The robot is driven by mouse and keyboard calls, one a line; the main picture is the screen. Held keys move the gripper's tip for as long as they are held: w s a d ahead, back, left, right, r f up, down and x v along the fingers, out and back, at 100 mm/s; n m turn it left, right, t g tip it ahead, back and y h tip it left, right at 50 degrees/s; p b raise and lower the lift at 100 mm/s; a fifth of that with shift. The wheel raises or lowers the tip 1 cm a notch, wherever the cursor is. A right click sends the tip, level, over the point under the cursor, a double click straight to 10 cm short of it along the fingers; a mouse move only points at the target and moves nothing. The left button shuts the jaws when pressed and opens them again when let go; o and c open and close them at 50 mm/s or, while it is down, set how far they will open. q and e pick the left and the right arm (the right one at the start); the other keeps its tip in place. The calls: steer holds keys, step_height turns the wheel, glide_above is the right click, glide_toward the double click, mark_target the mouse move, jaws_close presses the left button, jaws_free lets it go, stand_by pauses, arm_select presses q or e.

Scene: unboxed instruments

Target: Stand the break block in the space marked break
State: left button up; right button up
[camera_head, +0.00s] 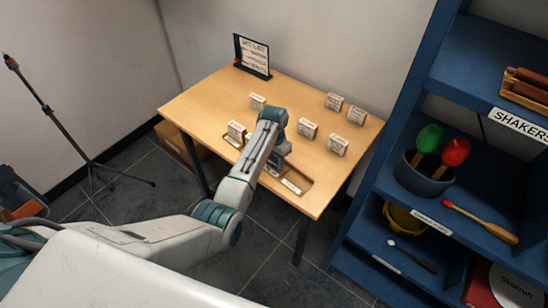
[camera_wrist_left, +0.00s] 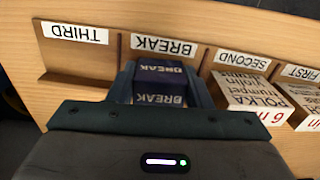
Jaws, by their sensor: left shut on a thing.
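The break block (camera_wrist_left: 160,82) is dark blue with white BREAK lettering. In the left wrist view it sits between the fingers of my left gripper (camera_head: 276,160), which is shut on it. The block is at the compartment whose white label reads BREAK (camera_wrist_left: 163,47), between THIRD and SECOND. Its underside is hidden, so I cannot tell whether it touches the rack floor. In the head view my arm hides most of the block and the middle of the wooden rack (camera_head: 297,182). My right gripper is not in view.
In the left wrist view, white blocks stand at SECOND (camera_wrist_left: 243,98) and FIRST (camera_wrist_left: 308,103); THIRD (camera_wrist_left: 80,62) is empty. Several white blocks, one here (camera_head: 308,129), stand farther back on the table. A black-framed sign (camera_head: 252,55) stands at the back. Blue shelves (camera_head: 400,120) are at right.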

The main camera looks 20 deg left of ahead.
mark_target(274, 157)
arm_select(q)
steer(key=shift+f, duration=0.2)
steer(key=o, duration=1)
steer(key=shift+f, duration=0.1)
step_height(274, 157, up, 12)
steer(key=b, duration=0.3)
